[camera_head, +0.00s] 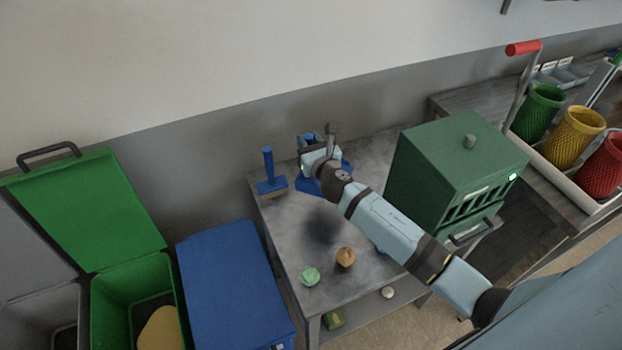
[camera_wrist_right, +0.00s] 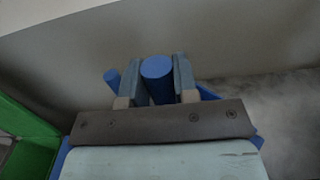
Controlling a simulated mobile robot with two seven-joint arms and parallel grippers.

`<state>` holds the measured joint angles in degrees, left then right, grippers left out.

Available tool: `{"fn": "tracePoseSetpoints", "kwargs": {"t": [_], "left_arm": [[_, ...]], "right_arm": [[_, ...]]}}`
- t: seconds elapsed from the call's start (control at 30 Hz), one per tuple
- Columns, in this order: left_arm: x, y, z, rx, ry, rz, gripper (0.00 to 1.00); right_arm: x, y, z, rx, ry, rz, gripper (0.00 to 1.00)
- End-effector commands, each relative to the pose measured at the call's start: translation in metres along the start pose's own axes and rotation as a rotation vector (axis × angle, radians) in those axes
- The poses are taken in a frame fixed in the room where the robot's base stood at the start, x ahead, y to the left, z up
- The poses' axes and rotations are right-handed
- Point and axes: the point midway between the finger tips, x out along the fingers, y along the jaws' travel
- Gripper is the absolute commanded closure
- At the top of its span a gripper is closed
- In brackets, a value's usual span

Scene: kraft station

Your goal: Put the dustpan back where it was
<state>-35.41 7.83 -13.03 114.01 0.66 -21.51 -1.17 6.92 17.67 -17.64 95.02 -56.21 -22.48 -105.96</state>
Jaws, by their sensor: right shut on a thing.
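The blue dustpan (camera_head: 308,186) is at the back of the grey table, mostly hidden behind my right gripper (camera_head: 308,143). In the right wrist view its round blue handle (camera_wrist_right: 157,80) stands between the two fingers of my right gripper (camera_wrist_right: 157,88), which is shut on it. Parts of the blue pan show on both sides below the gripper. I cannot tell whether the pan touches the table. A blue hand brush (camera_head: 268,172) stands upright on the table to the left of the dustpan. My left gripper is in neither view.
A green crumpled ball (camera_head: 310,276) and a brown one (camera_head: 346,257) lie on the table (camera_head: 285,235). A green machine (camera_head: 455,165) stands to the right. Blue (camera_head: 235,285) and open green (camera_head: 130,290) bins stand left. The wall rises close behind.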

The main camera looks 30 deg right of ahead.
Motion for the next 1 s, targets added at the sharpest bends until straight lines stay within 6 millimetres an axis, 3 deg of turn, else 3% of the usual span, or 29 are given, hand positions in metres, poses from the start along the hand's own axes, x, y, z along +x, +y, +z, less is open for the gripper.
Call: {"fn": "tracePoseSetpoints", "kwargs": {"t": [0.03, 0.17, 0.47, 0.6, 0.73, 1.0], "left_arm": [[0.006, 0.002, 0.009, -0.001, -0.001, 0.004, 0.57], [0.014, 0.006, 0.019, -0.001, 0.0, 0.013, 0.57], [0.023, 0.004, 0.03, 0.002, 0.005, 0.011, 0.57], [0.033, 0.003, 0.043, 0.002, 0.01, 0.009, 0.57], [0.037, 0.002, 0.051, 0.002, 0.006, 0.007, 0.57], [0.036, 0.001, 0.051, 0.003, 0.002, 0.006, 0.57]], "right_arm": [[-0.001, 0.001, -0.022, 0.004, 0.004, -0.002, 1.0], [0.0, 0.001, -0.053, 0.003, 0.002, -0.001, 1.0], [-0.001, 0.001, -0.082, 0.002, 0.0, 0.0, 1.0], [-0.001, 0.001, -0.108, 0.003, 0.001, 0.0, 1.0], [0.0, 0.0, -0.117, 0.001, 0.0, 0.0, 1.0], [0.0, 0.0, -0.115, -0.001, -0.001, 0.001, 1.0]]}}
